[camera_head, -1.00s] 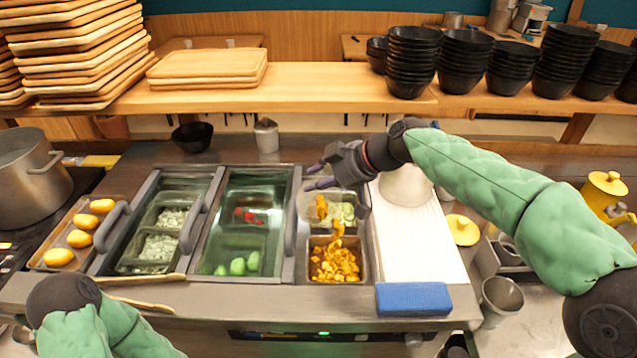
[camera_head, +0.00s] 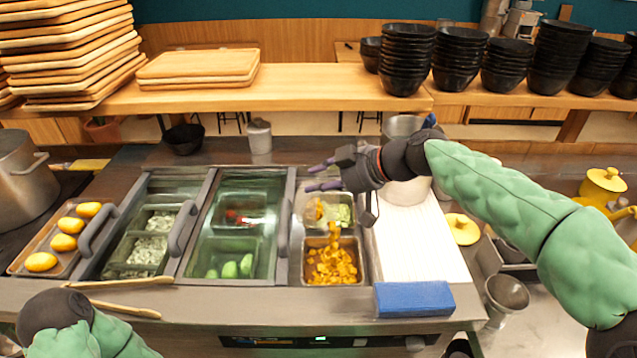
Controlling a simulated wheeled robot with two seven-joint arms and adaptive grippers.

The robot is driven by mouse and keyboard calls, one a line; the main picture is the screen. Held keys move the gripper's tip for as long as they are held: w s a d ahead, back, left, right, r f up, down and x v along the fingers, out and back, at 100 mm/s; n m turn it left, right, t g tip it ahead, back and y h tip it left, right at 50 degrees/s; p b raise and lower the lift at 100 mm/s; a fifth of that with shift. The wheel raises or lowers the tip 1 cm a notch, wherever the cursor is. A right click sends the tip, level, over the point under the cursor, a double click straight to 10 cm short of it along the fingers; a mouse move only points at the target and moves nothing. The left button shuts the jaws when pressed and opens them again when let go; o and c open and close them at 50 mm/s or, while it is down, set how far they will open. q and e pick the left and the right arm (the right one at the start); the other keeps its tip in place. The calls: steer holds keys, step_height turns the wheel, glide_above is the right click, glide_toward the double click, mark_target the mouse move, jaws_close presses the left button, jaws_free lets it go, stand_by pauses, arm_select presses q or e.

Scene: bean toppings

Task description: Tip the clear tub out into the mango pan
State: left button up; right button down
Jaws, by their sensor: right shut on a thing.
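The mango pan (camera_head: 331,278) is a metal pan with a heap of orange mango cubes, in the counter right of the glass-lidded wells. My right gripper (camera_head: 335,183) reaches in from the right and is shut on the clear tub (camera_head: 312,213), which is hard to make out. The tub is tilted above the pans, with orange pieces at its mouth. A string of mango pieces (camera_head: 334,236) stretches down to the heap in the pan. The left arm enters at the lower left; its gripper is outside the picture or hidden.
A pan with pale green pieces (camera_head: 344,214) lies just behind the mango pan. A white board (camera_head: 420,245) with a blue block (camera_head: 413,298) is to the right. Glass-lidded wells (camera_head: 233,238) are left. Stacked black bowls (camera_head: 407,62) stand on the shelf behind.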

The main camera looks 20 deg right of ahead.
arm_select(q)
steer(key=shift+f, duration=0.15)
arm_select(e)
steer(key=shift+s+d+f+t+y, duration=0.3)
steer(key=shift+s+d+t+y, duration=0.5)
steer(key=shift+s+d+y, duration=0.1)
steer(key=shift+s+d+f+t+y, duration=0.3)
steer(key=shift+s+d+t+y, duration=0.5)
steer(key=shift+s+d, duration=0.1)
stand_by(0.4)
